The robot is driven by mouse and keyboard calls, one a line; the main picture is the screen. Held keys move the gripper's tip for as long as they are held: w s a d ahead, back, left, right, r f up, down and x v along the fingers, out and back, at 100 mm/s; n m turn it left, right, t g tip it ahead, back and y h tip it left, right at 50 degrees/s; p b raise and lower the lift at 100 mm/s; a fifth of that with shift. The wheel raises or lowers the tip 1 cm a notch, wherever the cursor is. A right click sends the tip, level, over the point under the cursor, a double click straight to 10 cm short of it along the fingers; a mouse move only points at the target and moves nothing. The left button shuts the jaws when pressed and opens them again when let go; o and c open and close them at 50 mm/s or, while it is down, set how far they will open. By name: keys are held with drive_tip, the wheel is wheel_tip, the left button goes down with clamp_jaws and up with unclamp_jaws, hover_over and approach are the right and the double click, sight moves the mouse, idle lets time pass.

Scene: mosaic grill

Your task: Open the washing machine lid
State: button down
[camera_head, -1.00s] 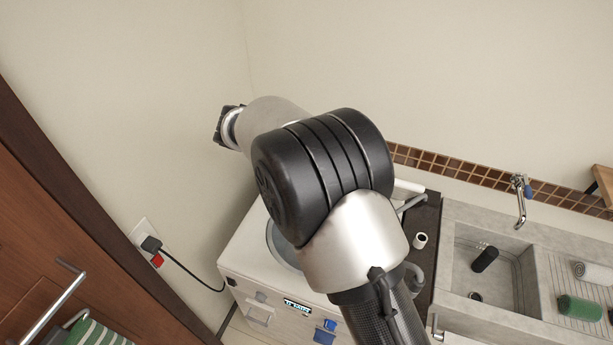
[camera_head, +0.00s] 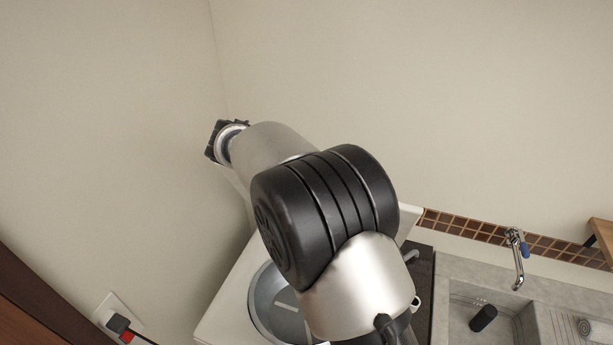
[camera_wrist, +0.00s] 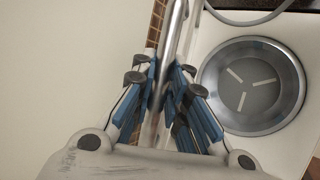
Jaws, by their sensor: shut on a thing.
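The white washing machine (camera_head: 228,312) stands low in the head view, partly behind my arm. A round grey drum opening (camera_head: 265,300) shows on its top; in the wrist view the drum (camera_wrist: 240,90) has three pale bars. A white panel (camera_head: 409,221), seemingly the raised lid, shows at the edges of my arm; most of it is hidden. In the wrist view my gripper (camera_wrist: 165,95) is shut on a grey metallic bar (camera_wrist: 178,30), seemingly the lid's edge or handle. In the head view the gripper (camera_head: 222,140) is mostly hidden at the far end of my arm.
A grey sink (camera_head: 460,310) with a tap (camera_head: 516,258) stands to the right, below a brown tiled strip (camera_head: 480,232). A wall socket with a plug (camera_head: 118,323) is at lower left, beside a brown wooden front (camera_head: 30,300). Bare walls are close behind and left.

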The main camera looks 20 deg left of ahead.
drive_tip(key=c, duration=1.6)
unclamp_jaws()
drive_tip(key=shift+f, duration=0.1)
drive_tip(key=shift+o, duration=0.2)
drive_tip(key=v, duration=1.2)
drive_tip(key=s+d+f+m+g+y+b, duration=0.1)
drive_tip(key=s+d+f+m+b, duration=0.15)
drive_tip(key=d+b, duration=0.45)
drive_tip(key=s+d+f+m+g+b, duration=0.1)
drive_tip(key=s+d+f+m+b, duration=0.15)
drive_tip(key=d, duration=0.75)
drive_tip(key=s+d+f+m+g+y+b, duration=0.1)
drive_tip(key=s+d+f+m+g+b, duration=0.2)
drive_tip(key=d+b, duration=0.45)
drive_tip(key=s+d+f+m+t+y+b, duration=0.1)
drive_tip(key=s+d+f+m+b, duration=0.2)
drive_tip(key=s+f, duration=0.6)
drive_tip(key=s+d+f+m+t+y+b, duration=0.1)
drive_tip(key=s+d+f+m+b, duration=0.3)
drive_tip(key=s+d+f+b, duration=0.4)
wheel_tip(320, 180, down, 4)
drive_tip(key=s+y+b, duration=0.1)
drive_tip(key=s, duration=0.1)
drive_tip(key=shift+s, duration=0.3)
